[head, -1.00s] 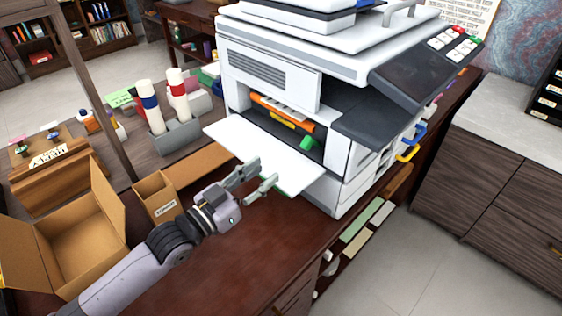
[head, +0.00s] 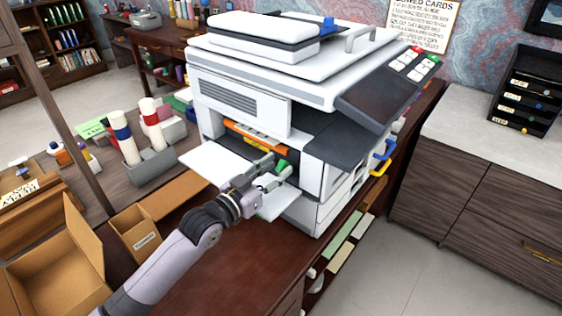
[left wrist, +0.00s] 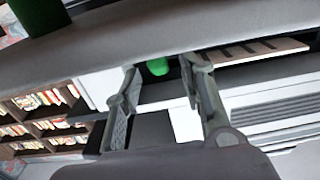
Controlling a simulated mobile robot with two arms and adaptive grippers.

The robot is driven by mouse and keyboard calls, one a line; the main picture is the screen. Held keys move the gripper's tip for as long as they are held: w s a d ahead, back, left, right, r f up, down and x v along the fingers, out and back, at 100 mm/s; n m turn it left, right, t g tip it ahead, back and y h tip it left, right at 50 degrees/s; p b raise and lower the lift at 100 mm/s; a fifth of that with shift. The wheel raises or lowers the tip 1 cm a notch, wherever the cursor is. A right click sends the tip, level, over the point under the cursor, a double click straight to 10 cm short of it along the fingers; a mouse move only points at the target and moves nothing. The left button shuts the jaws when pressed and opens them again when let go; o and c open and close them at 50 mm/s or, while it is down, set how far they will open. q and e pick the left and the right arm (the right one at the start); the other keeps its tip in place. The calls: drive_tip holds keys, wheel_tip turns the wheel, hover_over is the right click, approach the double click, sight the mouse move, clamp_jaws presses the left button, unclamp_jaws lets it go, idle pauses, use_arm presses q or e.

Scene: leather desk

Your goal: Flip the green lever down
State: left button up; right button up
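The green lever (head: 281,165) is a small green knob inside the open front bay of the large white printer (head: 240,92). My left gripper (head: 274,170) reaches into this bay, over the lowered white front flap (head: 212,163). Its fingers are apart. In the left wrist view the green lever (left wrist: 158,67) shows between the two spread fingertips (left wrist: 160,72), just beyond them. I cannot tell whether the fingers touch it. The gripper hides part of the lever in the head view. My right gripper is not in view.
An orange bar (head: 258,138) crosses the bay above the lever. Blue (head: 383,150) and yellow (head: 379,168) handles stick out at the printer's right side. Open cardboard boxes (head: 55,255) stand at the left. The dark red desk (head: 235,262) is bare in front.

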use_arm(q)
drive_tip(key=shift+x, duration=1.3)
drive_tip(key=shift+c, duration=0.3)
clamp_jaws()
